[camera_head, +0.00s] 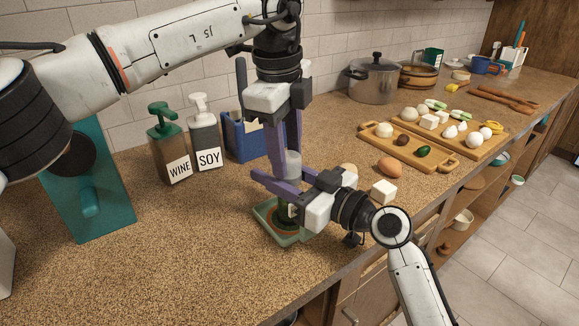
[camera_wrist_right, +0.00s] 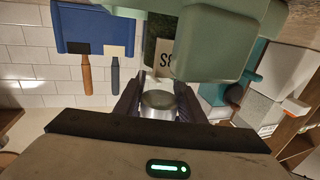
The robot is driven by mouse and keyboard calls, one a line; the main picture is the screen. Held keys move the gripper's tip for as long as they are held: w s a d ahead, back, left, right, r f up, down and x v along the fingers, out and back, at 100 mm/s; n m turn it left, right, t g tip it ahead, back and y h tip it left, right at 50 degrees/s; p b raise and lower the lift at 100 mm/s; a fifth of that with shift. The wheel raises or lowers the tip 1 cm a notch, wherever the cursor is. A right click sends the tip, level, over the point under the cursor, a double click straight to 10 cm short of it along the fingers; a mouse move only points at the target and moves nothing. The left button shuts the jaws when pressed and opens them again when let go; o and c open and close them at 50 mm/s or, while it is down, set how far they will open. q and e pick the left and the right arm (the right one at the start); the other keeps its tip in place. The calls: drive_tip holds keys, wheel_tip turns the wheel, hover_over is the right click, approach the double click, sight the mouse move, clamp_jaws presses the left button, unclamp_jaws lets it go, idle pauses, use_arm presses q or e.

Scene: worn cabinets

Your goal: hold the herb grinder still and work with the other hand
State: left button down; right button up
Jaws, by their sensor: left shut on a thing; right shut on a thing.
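The herb grinder (camera_head: 292,163) appears as a grey, partly clear cylinder above a green square dish (camera_head: 300,237), mostly hidden by purple fingers. My left gripper (camera_head: 286,152) points down from above and is shut on its upper part. My right gripper (camera_head: 272,180) reaches in from the right, shut on it lower down. In the right wrist view, the clear body (camera_wrist_right: 158,112) with a dark grey end sits between the fingers. The dish holds something round, brown and dark green. I cannot tell whether the grinder touches the dish.
WINE (camera_head: 170,158) and SOY (camera_head: 205,145) bottles and a blue holder (camera_head: 240,135) stand behind. Loaded boards (camera_head: 445,158) and a pot (camera_head: 374,80) stand farther right. The front-left counter is clear.

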use_arm(q)
drive_tip(key=m, duration=0.5)
drive_tip(key=shift+d+f+g+h, duration=0.1)
drive_tip(key=shift+g+h, duration=0.2)
drive_tip(key=shift+m, duration=0.4)
drive_tip(key=shift+m, duration=0.4)
drive_tip(key=m, duration=0.3)
drive_tip(key=m+g, duration=0.1)
drive_tip(key=m, duration=0.2)
drive_tip(key=shift+w+d, duration=0.15)
drive_tip(key=shift+d, duration=0.05)
drive_tip(key=c, duration=0.8)
unclamp_jaws()
drive_tip(key=shift+m, duration=0.3)
drive_tip(key=shift+w+a, duration=0.1)
drive_tip(key=shift+a, duration=0.05)
drive_tip(key=shift+a+r, duration=0.25)
drive_tip(key=shift+r, duration=1.3)
drive_tip(key=shift+a+r, duration=0.2)
drive_tip(key=shift+r, duration=1.3)
